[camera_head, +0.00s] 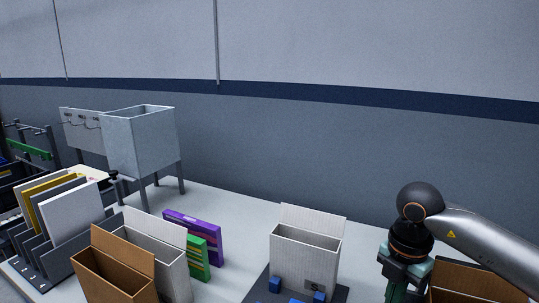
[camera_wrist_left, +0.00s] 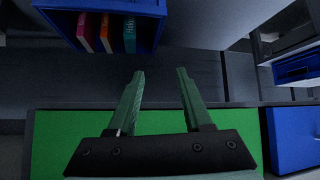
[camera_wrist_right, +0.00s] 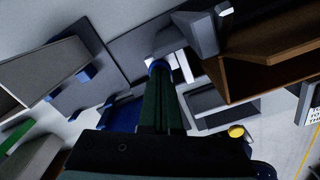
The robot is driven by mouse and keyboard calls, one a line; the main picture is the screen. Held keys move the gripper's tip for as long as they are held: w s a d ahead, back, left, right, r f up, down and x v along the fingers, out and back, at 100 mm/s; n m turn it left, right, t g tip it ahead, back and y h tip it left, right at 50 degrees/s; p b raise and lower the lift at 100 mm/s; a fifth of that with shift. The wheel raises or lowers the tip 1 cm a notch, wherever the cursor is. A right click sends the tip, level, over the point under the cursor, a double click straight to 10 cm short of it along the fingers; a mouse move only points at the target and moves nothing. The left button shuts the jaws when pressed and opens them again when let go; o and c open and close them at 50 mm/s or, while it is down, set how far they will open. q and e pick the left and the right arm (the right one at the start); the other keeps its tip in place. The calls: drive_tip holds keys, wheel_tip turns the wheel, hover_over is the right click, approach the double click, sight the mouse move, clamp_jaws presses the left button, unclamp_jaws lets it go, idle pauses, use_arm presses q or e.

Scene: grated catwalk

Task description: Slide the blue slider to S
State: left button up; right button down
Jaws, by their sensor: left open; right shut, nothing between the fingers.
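I cannot tell for sure which blue piece is the blue slider. Small blue pieces (camera_head: 275,284) sit by the front of a white open box on a dark plate at the bottom edge of the head view. In the right wrist view a blue piece (camera_wrist_right: 154,66) shows at the fingertips of my right gripper (camera_wrist_right: 162,72), beside a bright white patch; contact is unclear. That gripper is shut and empty. My left gripper (camera_wrist_left: 160,75) is open and empty in the left wrist view, above a green surface, away from the table items.
The white box (camera_head: 305,258) stands mid-table. A brown box (camera_head: 470,282) is close right of my right gripper. Brown and white boxes, purple (camera_head: 195,235) and green packs, a folder rack and a grey hopper (camera_head: 140,145) fill the left. Bare tabletop lies behind the white box.

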drive_tip(key=shift+s+d+f, duration=0.1)
drive_tip(key=shift+s+d, duration=0.2)
drive_tip(key=shift+d, duration=0.3)
idle(0.4)
drive_tip(key=shift+r+p, duration=2.25)
drive_tip(key=shift+r, duration=0.9)
drive_tip(key=shift+f, duration=0.1)
